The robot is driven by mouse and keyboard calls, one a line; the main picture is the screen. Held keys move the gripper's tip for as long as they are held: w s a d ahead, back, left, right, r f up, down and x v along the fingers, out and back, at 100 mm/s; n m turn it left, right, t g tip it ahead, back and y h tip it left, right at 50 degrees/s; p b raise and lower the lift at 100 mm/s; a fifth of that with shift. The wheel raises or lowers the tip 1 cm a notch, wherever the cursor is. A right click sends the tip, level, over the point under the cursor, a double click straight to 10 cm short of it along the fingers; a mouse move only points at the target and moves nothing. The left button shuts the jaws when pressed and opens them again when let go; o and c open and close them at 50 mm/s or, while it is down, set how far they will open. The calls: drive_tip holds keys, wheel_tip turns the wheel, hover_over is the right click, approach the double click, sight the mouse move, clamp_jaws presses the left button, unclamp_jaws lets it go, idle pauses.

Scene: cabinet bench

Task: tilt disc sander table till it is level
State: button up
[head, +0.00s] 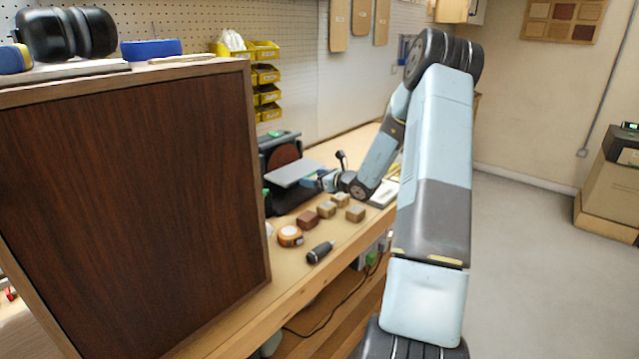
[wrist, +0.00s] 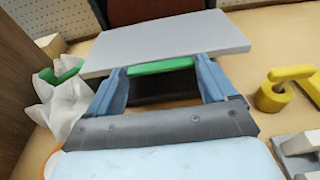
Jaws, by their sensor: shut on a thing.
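The disc sander (head: 285,155) stands on the bench with a reddish-brown disc. Its flat grey table (head: 292,173) juts out in front of the disc. In the wrist view the table (wrist: 165,42) fills the upper middle, its near edge slanting across the picture; I cannot tell its exact tilt. My gripper (head: 319,181) is at the table's near right side in the head view. In the wrist view its two blue fingers (wrist: 160,68) are shut on a green bar (wrist: 160,66) just below the table's near edge. The fingertips are partly hidden by the table.
A large brown cabinet (head: 135,200) blocks the left. In the wrist view a yellow-handled object (wrist: 275,95) is right of my gripper, a white bag (wrist: 65,105) left.

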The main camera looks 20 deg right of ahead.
drive_tip(key=shift+w+r, duration=0.1)
drive_tip(key=shift+r, duration=0.2)
drive_tip(key=o, duration=1.3)
drive_tip(key=shift+s+d, duration=0.25)
drive_tip(key=shift+s, duration=0.2)
drive_tip(key=v, duration=1.3)
drive_tip(key=shift+a, duration=0.1)
drive_tip(key=shift+f, duration=0.1)
